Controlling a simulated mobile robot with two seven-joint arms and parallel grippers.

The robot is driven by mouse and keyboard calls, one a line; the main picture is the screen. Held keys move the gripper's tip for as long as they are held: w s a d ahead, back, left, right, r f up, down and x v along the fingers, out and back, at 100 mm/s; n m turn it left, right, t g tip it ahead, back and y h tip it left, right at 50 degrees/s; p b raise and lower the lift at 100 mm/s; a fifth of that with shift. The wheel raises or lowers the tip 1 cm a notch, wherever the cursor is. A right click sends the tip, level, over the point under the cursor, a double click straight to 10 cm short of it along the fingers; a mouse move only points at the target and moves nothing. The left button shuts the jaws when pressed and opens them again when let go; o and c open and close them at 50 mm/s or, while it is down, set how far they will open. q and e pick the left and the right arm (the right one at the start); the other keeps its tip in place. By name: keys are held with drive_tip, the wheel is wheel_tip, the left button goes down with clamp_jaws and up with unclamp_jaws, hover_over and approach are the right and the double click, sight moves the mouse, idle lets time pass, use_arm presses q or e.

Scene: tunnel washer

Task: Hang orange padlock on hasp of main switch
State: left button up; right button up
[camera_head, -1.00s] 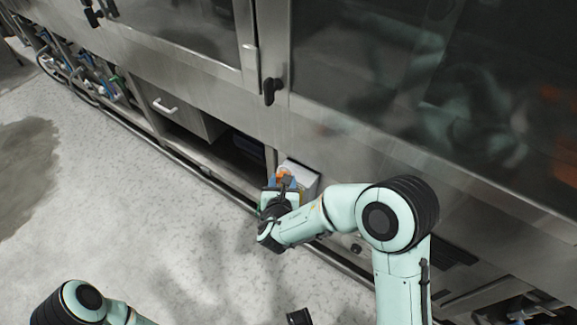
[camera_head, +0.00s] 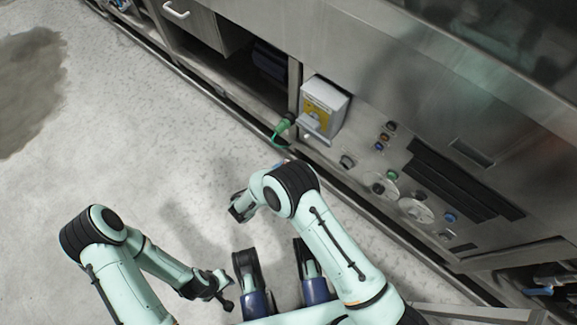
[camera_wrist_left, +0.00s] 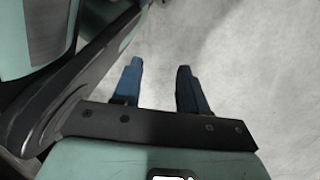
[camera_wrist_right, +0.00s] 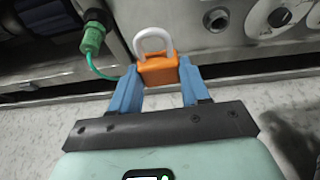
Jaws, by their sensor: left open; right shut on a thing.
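The main switch is a pale box with a yellow front (camera_head: 318,98) on the machine's lower panel in the head view. A grey handle or hasp part (camera_head: 314,128) shows at its lower front; its details are too small to tell. In the right wrist view my right gripper (camera_wrist_right: 158,76) is shut on the orange padlock (camera_wrist_right: 158,67), whose white shackle (camera_wrist_right: 153,40) points up and away from the fingers. The padlock is apart from the switch box. In the head view my right arm mostly hides that gripper. My left gripper (camera_wrist_left: 160,68) is open and empty above the floor.
A green connector (camera_wrist_right: 92,38) with a green cable hangs left of the padlock; it also shows beside the switch box (camera_head: 286,122). Knobs and round dials (camera_head: 415,210) lie right of the switch.

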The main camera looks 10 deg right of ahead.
drive_tip(key=shift+r+b+x, duration=0.5)
drive_tip(key=shift+x, duration=3.3)
use_arm(q)
drive_tip(key=shift+w+d+r+t+p, duration=0.9)
drive_tip(key=shift+w+r+t+p, duration=0.8)
drive_tip(key=shift+w+r+p, duration=2.35)
drive_tip(key=shift+g, duration=0.7)
drive_tip(key=shift+s+a+f+b, duration=0.1)
drive_tip(key=shift+s+f+b, duration=0.3)
drive_tip(key=shift+f+b, duration=0.25)
drive_tip(key=shift+s+a+f+b, duration=0.1)
drive_tip(key=shift+s+f+b, duration=0.25)
drive_tip(key=shift+f+b, duration=0.35)
drive_tip(key=shift+s+a+f+b, duration=0.1)
drive_tip(key=shift+s+f+b, duration=0.3)
drive_tip(key=shift+f+b, duration=0.25)
use_arm(e)
wheel_tip(320, 180, up, 6)
drive_tip(key=w+d, duration=0.2)
drive_tip(key=shift+d+r, duration=0.15)
drive_tip(key=o, duration=1.2)
drive_tip(key=shift+s, duration=0.1)
